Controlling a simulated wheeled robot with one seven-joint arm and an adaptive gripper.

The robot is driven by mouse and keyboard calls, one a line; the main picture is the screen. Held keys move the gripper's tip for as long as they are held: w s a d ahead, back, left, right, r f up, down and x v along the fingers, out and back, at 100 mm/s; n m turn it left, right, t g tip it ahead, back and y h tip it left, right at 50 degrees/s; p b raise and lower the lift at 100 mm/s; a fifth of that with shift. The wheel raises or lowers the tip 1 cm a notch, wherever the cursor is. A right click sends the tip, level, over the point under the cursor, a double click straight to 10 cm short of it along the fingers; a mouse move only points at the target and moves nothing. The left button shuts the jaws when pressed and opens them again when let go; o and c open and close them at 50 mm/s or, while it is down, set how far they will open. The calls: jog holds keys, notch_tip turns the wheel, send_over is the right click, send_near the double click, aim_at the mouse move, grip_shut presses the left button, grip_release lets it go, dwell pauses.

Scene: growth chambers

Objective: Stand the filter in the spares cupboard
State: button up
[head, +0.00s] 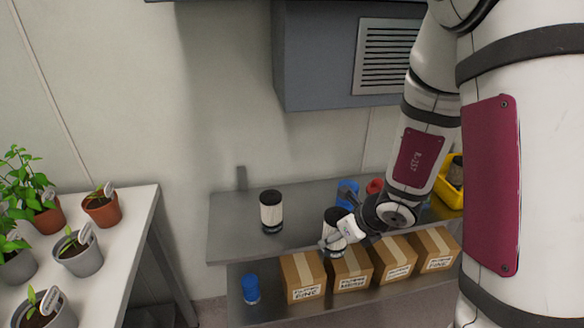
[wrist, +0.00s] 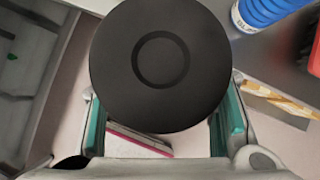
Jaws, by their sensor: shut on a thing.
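A filter, a white cylinder with black end caps (head: 333,217), is upright in my gripper (head: 337,242) at the front edge of the upper metal shelf. In the wrist view its round black cap (wrist: 160,62) fills the middle, with a teal finger pad at each side; the caps hide most of its body. I cannot tell whether its base touches the shelf. A similar white and black cylinder (head: 271,212) stands upright on the shelf to the left, apart from my gripper. I cannot identify a spares cupboard for certain.
The steel upper shelf (head: 228,240) also holds blue (head: 347,188) and red (head: 375,186) items and a yellow bin (head: 447,190). Cardboard boxes (head: 303,280) and a blue container (head: 250,289) sit below. A grey vented wall unit (head: 320,60) hangs above. Potted plants stand on a white bench (head: 130,215).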

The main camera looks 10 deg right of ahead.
jog(key=w+a+r+n+g+y, duration=0.1)
jog(key=w+a+n+g+y, duration=0.25)
jog(key=a+n, duration=0.35)
jog(key=n+g+h+p, duration=0.3)
jog(key=n+g+h, duration=0.45)
jog(key=n, duration=1.65)
send_over(323, 254)
jog(key=shift+w+d+f+g+y, duration=0.1)
jog(key=shift+w+f+g+y, duration=0.05)
jog(key=shift+g+y, duration=0.8)
jog(key=shift+d, duration=0.35)
jog(key=shift+a, duration=0.1)
